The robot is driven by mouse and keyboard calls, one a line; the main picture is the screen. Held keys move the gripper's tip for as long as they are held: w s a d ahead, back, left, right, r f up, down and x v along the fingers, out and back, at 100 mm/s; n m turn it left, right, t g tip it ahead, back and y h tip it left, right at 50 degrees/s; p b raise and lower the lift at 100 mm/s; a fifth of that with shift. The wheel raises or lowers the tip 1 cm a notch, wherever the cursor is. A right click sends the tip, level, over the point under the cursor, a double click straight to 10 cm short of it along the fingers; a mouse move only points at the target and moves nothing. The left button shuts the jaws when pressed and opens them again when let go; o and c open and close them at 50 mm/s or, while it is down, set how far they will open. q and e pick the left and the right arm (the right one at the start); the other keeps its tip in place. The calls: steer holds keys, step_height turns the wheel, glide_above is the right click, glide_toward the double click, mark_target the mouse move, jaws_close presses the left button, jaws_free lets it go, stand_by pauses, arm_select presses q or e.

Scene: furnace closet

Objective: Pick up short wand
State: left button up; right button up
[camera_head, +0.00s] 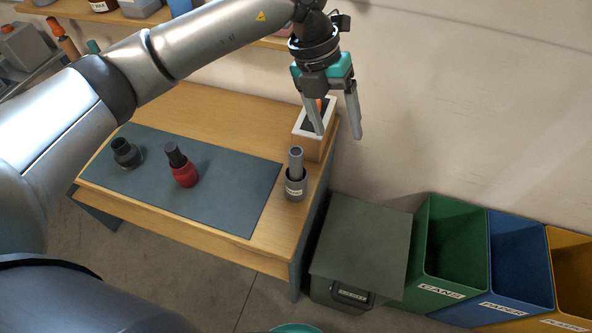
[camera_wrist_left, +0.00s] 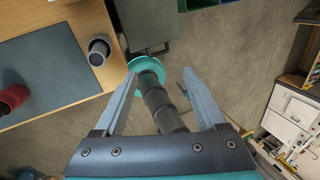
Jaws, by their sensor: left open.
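A grey cylinder (camera_head: 296,160), which looks like the short wand, stands upright in a labelled grey cup (camera_head: 295,187) near the table's right end. The cup shows from above in the left wrist view (camera_wrist_left: 97,58), left of the fingers. My left gripper (camera_head: 338,134) is open and empty, with fingers pointing down. In the head view it is above and to the right of the cylinder, apart from it, and overlaps the view of a small box. Its two fingers also show in the left wrist view (camera_wrist_left: 160,74). My right gripper is not in view.
A red piece with a dark top (camera_head: 184,172) and a dark fitting (camera_head: 126,153) stand on the grey mat (camera_head: 232,198). A small wooden box (camera_head: 318,147) is behind the cup. A lidded dark bin (camera_head: 362,238) and green (camera_head: 450,240), blue and yellow bins stand right of the table.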

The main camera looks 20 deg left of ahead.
arm_select(q)
steer(key=w+a+r+n+y, duration=0.15)
steer(key=a+y, duration=0.25)
steer(key=a, duration=0.4)
steer(key=p, duration=0.1)
glide_toward(296, 151)
steer(key=shift+t, duration=0.3)
steer(key=f, duration=0.5)
steer(key=shift+s+a+f, duration=0.2)
steer(key=shift+a+f, duration=0.05)
steer(key=shift+f, duration=0.15)
steer(key=f, duration=0.2)
steer(key=f+p, duration=0.1)
steer(key=f, duration=0.1)
steer(key=shift+s+d, duration=0.1)
steer(key=shift+d, duration=0.1)
steer(key=shift+f, duration=0.65)
steer(key=shift+c, duration=0.3)
jaws_close()
